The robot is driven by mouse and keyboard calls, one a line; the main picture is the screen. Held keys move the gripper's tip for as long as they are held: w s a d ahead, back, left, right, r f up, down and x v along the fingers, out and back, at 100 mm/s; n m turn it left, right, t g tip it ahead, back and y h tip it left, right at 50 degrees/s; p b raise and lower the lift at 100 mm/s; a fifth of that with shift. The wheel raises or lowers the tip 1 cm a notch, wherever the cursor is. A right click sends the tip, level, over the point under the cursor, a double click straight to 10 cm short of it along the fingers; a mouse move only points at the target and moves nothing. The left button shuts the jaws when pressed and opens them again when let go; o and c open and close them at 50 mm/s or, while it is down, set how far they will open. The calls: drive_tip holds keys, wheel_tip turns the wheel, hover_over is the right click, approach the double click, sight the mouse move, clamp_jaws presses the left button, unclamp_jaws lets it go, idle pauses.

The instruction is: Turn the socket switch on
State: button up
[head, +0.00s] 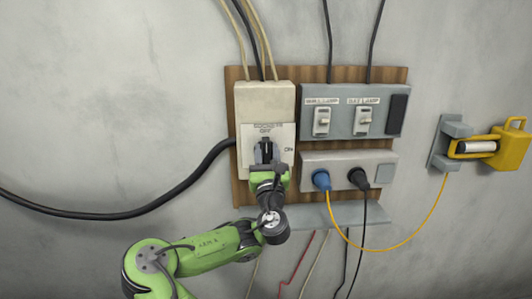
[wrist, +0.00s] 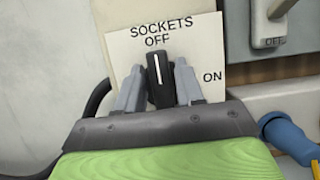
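The socket switch is a black rotary knob (wrist: 160,80) with a white line, on a white plate (wrist: 117,50) marked "SOCKETS", "OFF" above and "ON" to the right. Its white line points up toward "OFF". The plate sits on a beige box (head: 264,102) in the head view. My gripper (wrist: 158,85) has its two grey fingers on either side of the knob. In the head view my gripper (head: 265,152) is in front of the plate and partly hides the knob. Whether the fingers touch the knob I cannot tell.
To the right are a grey box (head: 385,98) with two lever switches and a socket strip (head: 345,158) with a blue plug (head: 321,180) and a black plug (head: 358,178). A yellow lamp (head: 500,148) hangs further right. A thick black cable (head: 120,216) runs left.

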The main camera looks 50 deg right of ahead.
clamp_jaws()
drive_tip(key=shift+m, duration=0.5)
drive_tip(key=m+g+h+p, duration=0.1)
drive_tip(key=m+g, duration=0.1)
drive_tip(key=m, duration=0.2)
drive_tip(key=shift+s+d+p, duration=0.1)
drive_tip(key=shift+d+p, duration=0.05)
drive_tip(key=shift+p, duration=0.25)
drive_tip(key=m+g+p, duration=0.1)
drive_tip(key=m, duration=0.1)
drive_tip(key=m+g+h, duration=0.1)
drive_tip(key=m, duration=0.2)
drive_tip(key=shift+s+d+g+p, duration=0.1)
drive_tip(key=shift+s+g+p, duration=0.05)
drive_tip(key=shift+g+p, duration=0.2)
drive_tip(key=m+g+p, duration=0.1)
drive_tip(key=m, duration=0.3)
drive_tip(key=f+m+g+y+p, duration=0.1)
drive_tip(key=m+g, duration=0.1)
drive_tip(key=m, duration=0.2)
drive_tip(key=m+g+y+p, duration=0.1)
drive_tip(key=m, duration=0.3)
drive_tip(key=shift+s+d+f, duration=0.2)
drive_tip(key=shift+s, duration=0.05)
drive_tip(key=shift+m, duration=0.3)
